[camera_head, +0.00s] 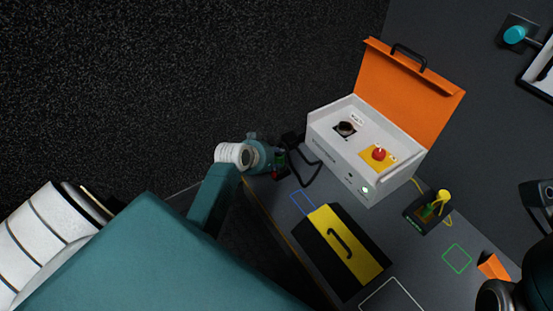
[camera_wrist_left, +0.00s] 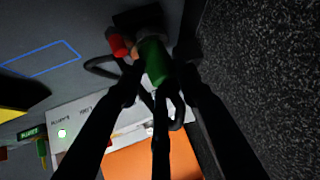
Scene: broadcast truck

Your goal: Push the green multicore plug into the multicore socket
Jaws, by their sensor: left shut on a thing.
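The green multicore plug (camera_wrist_left: 155,62) is between the dark fingers of my left gripper (camera_wrist_left: 158,85) in the left wrist view. In the head view the green plug (camera_head: 280,157) is small and partly hidden by my left gripper (camera_head: 276,160). The gripper is shut on it at the table's left corner, beside a red part (camera_wrist_left: 118,45) and a dark block. A black cable loops from there towards the white box (camera_head: 330,152). The round dark multicore socket (camera_head: 346,128) is on the box's top panel, apart from the plug. My right gripper's fingers are not visible.
The box's orange lid (camera_head: 408,92) stands open, with a red button (camera_head: 379,153) on the panel. A black and yellow case (camera_head: 350,246) lies in front. A dark holder (camera_head: 425,213) with yellow and green parts stands to the right, near an orange object (camera_head: 493,267).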

